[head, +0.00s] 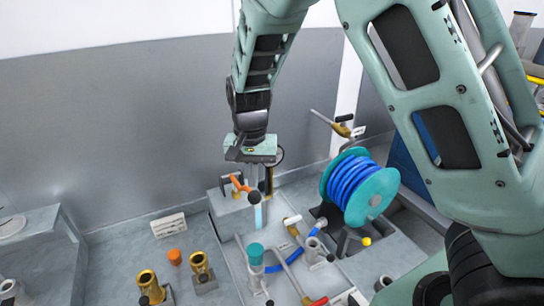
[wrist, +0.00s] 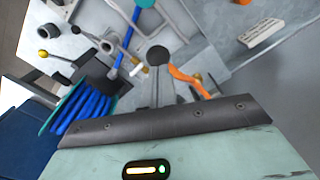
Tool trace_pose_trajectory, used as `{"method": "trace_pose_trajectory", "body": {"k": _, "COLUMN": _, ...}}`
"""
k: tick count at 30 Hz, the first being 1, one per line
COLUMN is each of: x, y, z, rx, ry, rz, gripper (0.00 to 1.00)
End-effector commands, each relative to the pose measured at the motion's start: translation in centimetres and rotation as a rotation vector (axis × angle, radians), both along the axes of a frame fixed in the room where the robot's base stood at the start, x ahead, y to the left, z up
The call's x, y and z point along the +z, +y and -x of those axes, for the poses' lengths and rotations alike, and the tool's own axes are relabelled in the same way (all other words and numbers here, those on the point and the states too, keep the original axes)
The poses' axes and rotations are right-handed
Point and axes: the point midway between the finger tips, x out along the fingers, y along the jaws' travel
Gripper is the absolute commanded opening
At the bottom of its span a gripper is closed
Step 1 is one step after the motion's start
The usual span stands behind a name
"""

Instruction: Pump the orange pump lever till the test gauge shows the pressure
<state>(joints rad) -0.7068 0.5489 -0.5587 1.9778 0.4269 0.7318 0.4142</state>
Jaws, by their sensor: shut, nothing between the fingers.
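The orange pump lever (head: 240,184) sits on a grey block near the back wall. Its dark round knob (head: 254,197) points toward the front. My gripper (head: 260,184) points down just behind and beside the lever, its fingers together and empty. In the wrist view the orange lever (wrist: 188,80) lies right of my fingertips, and the dark knob (wrist: 158,55) shows just beyond them. I cannot tell whether the fingers touch the lever.
A teal reel with blue hose (head: 352,184) stands right of the lever. Brass fittings (head: 200,268), an orange cap (head: 174,257) and a teal-capped post (head: 255,254) stand in front. A white label plate (head: 168,225) is at left. The back wall is close behind.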

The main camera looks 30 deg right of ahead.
Motion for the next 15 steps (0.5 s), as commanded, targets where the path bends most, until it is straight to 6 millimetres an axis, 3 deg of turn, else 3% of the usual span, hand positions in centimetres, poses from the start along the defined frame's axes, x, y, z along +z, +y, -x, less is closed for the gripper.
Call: {"method": "trace_pose_trajectory", "body": {"k": 15, "x": -2.3, "y": 0.0, "z": 0.1, "rx": 0.000, "ry": 0.000, "rz": 0.000, "gripper": 0.00}}
